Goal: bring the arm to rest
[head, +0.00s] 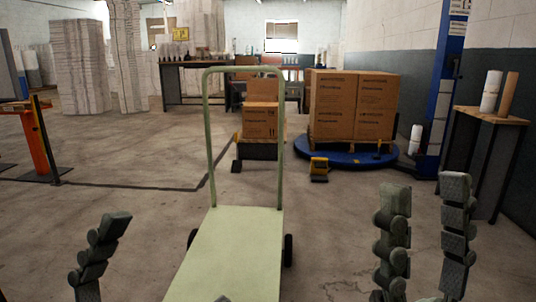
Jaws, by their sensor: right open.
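My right gripper (425,192) is at the lower right, with its two dark segmented fingers upright and apart. It is open, and only floor shows between the fingers. One dark finger of my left gripper (108,234) shows at the lower left, tilted to the right. The rest of the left gripper is not clearly in view, so its opening cannot be told. A small dark tip shows at the bottom edge over the cart. Both grippers are apart from the boxes.
A pale green cart (232,248) with an upright handle stands in front, its bed bare. Behind it are stacked cartons (260,122) and a blue turntable (345,155) bearing large cartons (354,103). A side table (490,117) holds rolls at right. Floor left of the cart is clear.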

